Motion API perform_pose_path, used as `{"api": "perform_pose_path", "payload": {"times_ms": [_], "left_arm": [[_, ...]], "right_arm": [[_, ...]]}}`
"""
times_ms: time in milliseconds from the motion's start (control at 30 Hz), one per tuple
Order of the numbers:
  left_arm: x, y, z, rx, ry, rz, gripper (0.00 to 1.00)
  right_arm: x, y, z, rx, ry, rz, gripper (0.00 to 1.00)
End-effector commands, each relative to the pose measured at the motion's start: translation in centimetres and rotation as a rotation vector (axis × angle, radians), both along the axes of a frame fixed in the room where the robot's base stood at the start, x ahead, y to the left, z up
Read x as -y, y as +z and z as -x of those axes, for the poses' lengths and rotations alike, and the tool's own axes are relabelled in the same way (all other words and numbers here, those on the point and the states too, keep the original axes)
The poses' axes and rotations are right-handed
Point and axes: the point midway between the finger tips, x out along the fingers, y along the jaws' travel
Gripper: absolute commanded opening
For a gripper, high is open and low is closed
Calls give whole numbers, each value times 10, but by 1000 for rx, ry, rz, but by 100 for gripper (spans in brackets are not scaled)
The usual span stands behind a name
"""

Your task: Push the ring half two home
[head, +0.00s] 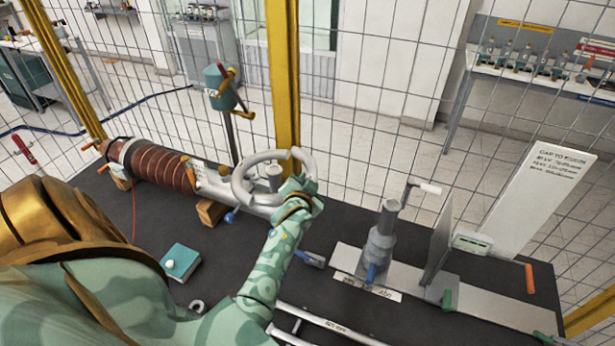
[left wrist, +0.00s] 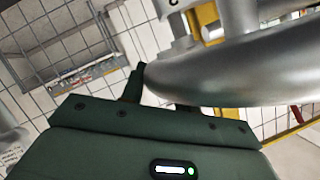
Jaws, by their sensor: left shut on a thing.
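A grey ring stands around the grey end of the bushing in the head view. Its left part, one ring half (head: 243,180), curves round the far and left side. Ring half two (head: 304,160) is the right-hand piece, and a break shows between the pieces at the top. My left gripper (head: 298,187) is shut on ring half two at its lower right. In the left wrist view the silver curved ring half (left wrist: 235,75) fills the upper right, in front of my dark gripper body. The fingertips are mostly hidden. My right gripper is in neither view.
The brown ribbed bushing (head: 160,166) lies on wooden blocks (head: 211,212) on the dark table (head: 225,278). A teal box (head: 181,262), a grey stand (head: 380,245) and a white sign (head: 535,195) are around it. A yellow post (head: 283,75) and mesh fence stand close behind.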

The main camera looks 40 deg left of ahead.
Motion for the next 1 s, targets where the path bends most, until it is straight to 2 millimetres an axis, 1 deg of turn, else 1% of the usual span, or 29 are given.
{"api": "perform_pose_path", "payload": {"times_ms": [933,967,1000], "left_arm": [[0,-24,0,1,0,-1,2],[0,-23,0,1,0,-1,39],[0,-23,0,1,0,-1,50]], "right_arm": [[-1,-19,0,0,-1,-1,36],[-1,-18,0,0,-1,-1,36],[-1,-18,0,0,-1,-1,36]]}}
